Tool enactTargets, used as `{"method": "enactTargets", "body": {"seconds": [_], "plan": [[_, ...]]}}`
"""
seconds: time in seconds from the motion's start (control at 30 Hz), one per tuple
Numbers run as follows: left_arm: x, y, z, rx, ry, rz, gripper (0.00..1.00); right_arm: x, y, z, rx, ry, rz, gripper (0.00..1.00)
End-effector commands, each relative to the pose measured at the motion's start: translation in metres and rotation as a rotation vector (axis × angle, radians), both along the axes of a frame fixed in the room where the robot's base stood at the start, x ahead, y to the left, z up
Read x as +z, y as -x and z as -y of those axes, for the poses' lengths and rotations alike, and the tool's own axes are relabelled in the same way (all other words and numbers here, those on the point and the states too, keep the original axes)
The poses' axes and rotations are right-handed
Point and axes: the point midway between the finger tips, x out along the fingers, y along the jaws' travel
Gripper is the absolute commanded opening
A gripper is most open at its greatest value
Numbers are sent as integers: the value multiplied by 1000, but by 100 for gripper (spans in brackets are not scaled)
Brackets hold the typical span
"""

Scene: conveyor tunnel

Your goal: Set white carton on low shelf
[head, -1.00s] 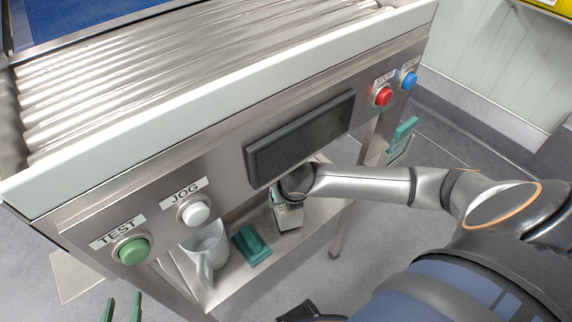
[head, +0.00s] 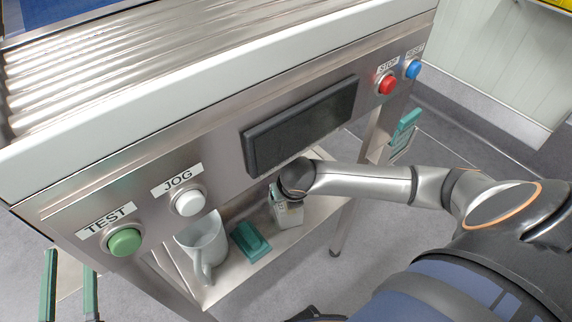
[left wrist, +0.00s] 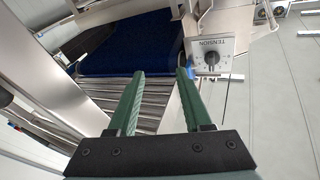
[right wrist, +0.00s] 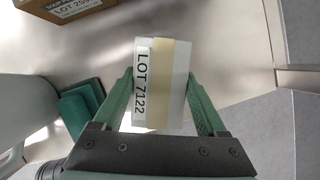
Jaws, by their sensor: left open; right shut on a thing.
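The white carton (right wrist: 174,88) carries a tan band and a "LOT 7122" label in the right wrist view. My right gripper (right wrist: 160,74) is shut on it, with one green finger on each side. In the head view the carton (head: 289,216) is just over or on the low shelf (head: 316,212) below the conveyor panel; I cannot tell whether it touches. My right wrist hides its upper part. My left gripper (left wrist: 160,76) is open and empty; its green fingers (head: 70,286) show at the lower left of the head view, away from the shelf.
A white jug (head: 204,247) and a green block-like object (head: 250,242) stand on the shelf left of the carton. A brown box (right wrist: 68,8) shows at the right wrist view's top left. The panel with buttons and a dark screen (head: 300,125) overhangs the shelf. Bare shelf lies right of the carton.

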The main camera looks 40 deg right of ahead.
Motion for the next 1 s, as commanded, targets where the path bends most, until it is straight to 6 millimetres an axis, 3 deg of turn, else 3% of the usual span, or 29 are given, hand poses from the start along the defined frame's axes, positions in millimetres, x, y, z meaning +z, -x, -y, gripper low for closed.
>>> {"method": "enactTargets", "body": {"seconds": [0.03,0.23,0.63,0.9,1.0], "plan": [[-1,0,0,0,0,-3,50,-1,0,0,0,0,-1,78],[-1,0,0,1,0,-4,50,-1,0,0,0,0,-1,100],[-2,-1,0,3,1,-21,50,7,2,-1,0,-1,0,100],[-70,2,-4,35,1,-296,50,33,11,-4,0,0,0,100],[-94,7,-4,45,-1,-396,50,30,34,-11,3,-1,-6,100]]}}
